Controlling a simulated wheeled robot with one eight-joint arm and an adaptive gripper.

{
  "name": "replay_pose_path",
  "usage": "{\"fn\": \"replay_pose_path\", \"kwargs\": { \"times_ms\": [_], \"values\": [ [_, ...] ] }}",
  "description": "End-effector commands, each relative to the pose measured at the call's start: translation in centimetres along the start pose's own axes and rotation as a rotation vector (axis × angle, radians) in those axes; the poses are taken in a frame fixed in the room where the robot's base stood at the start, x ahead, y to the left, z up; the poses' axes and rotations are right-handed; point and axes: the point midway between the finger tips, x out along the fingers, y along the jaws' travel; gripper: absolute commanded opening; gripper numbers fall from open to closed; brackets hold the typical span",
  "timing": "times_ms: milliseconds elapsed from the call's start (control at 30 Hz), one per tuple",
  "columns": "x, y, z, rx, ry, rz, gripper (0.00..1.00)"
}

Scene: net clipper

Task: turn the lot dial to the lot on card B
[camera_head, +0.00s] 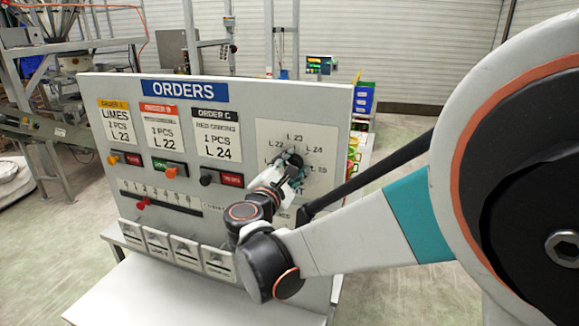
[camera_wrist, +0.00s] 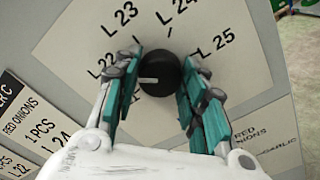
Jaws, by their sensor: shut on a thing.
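The lot dial is a round black knob (camera_wrist: 160,76) with a white mark. It sits on a pale plate (camera_wrist: 100,22) printed with lot labels. In the wrist view L 22, L 23, L 24 and L 25 run from left over the top to the right. The white mark points left, close to the L 22 side. Card B (camera_head: 163,127) has a red header and reads L 22. My gripper (camera_wrist: 160,72) is shut on the knob, one teal finger on each side. In the head view my gripper (camera_head: 285,172) covers most of the dial and some labels.
The white board (camera_head: 235,90) carries the orders sign, card A (camera_head: 117,123) and card C (camera_head: 215,134). Below the cards are small switches and a slider with a red knob (camera_head: 143,203). White holders (camera_head: 185,250) line the board's lower edge. Free floor lies beyond.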

Motion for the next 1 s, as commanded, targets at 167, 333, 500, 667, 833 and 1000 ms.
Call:
{"fn": "replay_pose_path", "kwargs": {
  "times_ms": [167,333,500,667,833,1000],
  "values": [
    [-0.01,0.03,0.02,0.004,0.0,0.0,0.15],
    [-0.01,0.02,0.02,0.003,0.0,0.0,0.15],
    [-0.01,0.01,0.01,0.003,0.0,0.0,0.59],
    [-0.01,0.0,0.01,0.003,0.0,0.0,0.59],
    [-0.01,0.02,0.03,-0.005,0.0,0.0,0.59],
    [-0.02,0.13,0.14,-0.083,0.0,0.0,0.59]
  ]
}}
